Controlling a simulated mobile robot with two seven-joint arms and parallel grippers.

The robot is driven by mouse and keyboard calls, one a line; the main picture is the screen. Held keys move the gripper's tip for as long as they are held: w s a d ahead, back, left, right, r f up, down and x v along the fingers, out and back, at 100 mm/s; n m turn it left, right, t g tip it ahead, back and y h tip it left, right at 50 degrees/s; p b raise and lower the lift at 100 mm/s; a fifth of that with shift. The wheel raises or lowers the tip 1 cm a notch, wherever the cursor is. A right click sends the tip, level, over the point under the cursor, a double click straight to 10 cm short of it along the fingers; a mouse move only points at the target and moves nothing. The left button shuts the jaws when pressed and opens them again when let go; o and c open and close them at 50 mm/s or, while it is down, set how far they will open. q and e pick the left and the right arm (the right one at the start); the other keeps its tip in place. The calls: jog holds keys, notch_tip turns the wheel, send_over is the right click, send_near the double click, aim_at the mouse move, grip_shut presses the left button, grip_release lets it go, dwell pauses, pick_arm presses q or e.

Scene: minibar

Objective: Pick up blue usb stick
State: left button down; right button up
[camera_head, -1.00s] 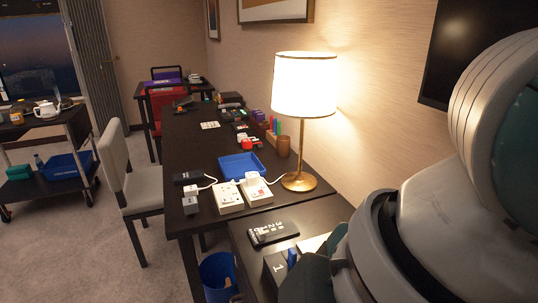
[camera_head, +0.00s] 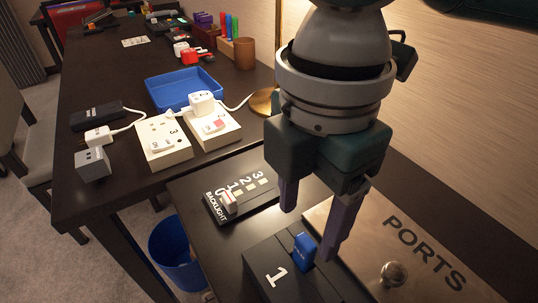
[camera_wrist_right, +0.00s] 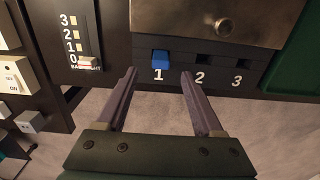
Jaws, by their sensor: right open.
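The blue usb stick (camera_head: 304,248) stands in the slot marked 1 of a black port block (camera_head: 262,262), at the bottom of the head view. It also shows in the right wrist view (camera_wrist_right: 160,57), above the numeral 1, with slots 2 and 3 to its right. My right gripper (camera_head: 308,233) is open and empty, its two purple fingers above and to either side of the stick in the head view. In the right wrist view its fingertips (camera_wrist_right: 158,72) point toward the block, apart from each other, with the stick beyond the gap. My left gripper is not in view.
A metal PORTS plate with a knob (camera_head: 393,273) adjoins the block. A black BACKLIGHT slider panel (camera_head: 240,197) lies to the left. White socket boxes (camera_head: 163,143), a blue tray (camera_head: 182,88) and a grey cube (camera_head: 92,164) sit on the dark table. A blue bin (camera_head: 178,252) stands below.

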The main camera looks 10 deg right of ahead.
aim_at(307, 241)
notch_tip(307, 241, down, 6)
jog(key=shift+s+d+r+b, duration=0.1)
jog(key=shift+d+r+b, duration=0.05)
jog(key=shift+b, duration=0.5)
grip_shut()
